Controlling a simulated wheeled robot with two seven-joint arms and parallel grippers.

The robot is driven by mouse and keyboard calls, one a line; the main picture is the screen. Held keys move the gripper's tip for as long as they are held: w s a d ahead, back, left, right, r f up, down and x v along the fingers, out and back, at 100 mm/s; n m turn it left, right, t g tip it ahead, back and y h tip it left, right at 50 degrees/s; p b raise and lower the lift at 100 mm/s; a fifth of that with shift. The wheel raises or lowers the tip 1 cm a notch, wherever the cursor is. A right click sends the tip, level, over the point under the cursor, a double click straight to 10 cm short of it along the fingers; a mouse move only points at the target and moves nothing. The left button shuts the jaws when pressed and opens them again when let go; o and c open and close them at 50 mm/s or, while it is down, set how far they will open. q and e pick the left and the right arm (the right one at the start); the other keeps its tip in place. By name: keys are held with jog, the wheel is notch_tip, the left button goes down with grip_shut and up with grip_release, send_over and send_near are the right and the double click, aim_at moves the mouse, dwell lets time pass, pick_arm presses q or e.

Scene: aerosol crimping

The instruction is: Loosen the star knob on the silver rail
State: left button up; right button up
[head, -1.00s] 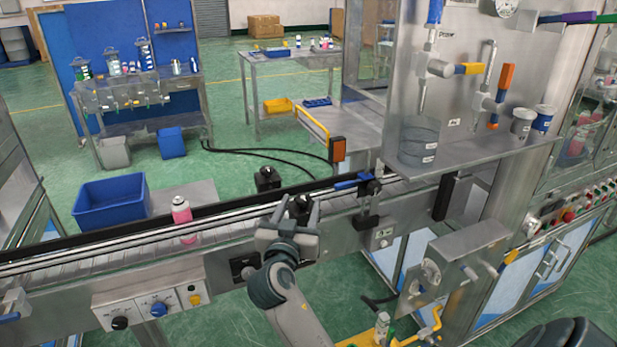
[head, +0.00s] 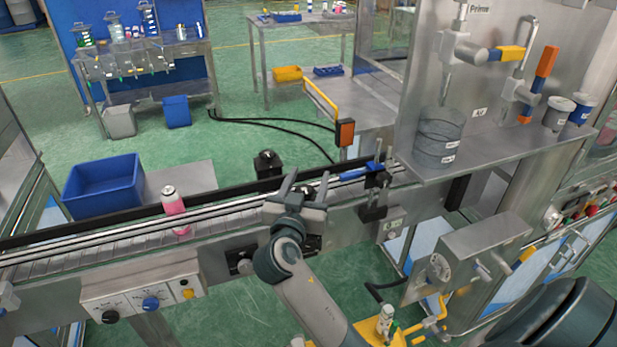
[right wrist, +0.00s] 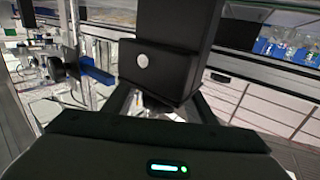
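The silver rail (head: 110,231) runs along the near side of the conveyor. A black clamp block (head: 305,191) shows between the fingers of my right gripper (head: 306,187) in the head view. In the right wrist view a black block (right wrist: 163,72) with a pale round spot fills the middle, just beyond the finger area. The right gripper is open, its fingers spread on both sides of the block. I cannot tell whether they touch it. The star knob's lobed shape cannot be made out; gripper and block hide that spot. My left gripper is not in view.
A pink can (head: 173,209) stands on the conveyor left of the gripper. A second black clamp (head: 267,164) sits on the far side. A black bracket with a blue handle (head: 376,190) stands to the right. A blue bin (head: 103,182) lies behind the belt.

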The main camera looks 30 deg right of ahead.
jog(key=c, duration=1)
jog(key=shift+c, duration=0.2)
jog(key=shift+n+t+y, duration=0.3)
jog(key=shift+n+t, duration=0.1)
jog(key=shift+w+a+r+n+t+y+p, duration=0.15)
jog(key=shift+a+n+t+y+p, duration=0.7)
jog(key=shift+n+y, duration=1.7)
jog(key=shift+w+a+f+n+t+y+p, duration=0.15)
jog(key=shift+a+n+t+y+p, duration=0.8)
jog(key=shift+y, duration=2.55)
jog(key=shift+w+a+r+n+t+y+p, duration=0.2)
jog(key=shift+n+y+p, duration=0.85)
jog(key=shift+n+y, duration=1.85)
jog(key=shift+y, duration=0.45)
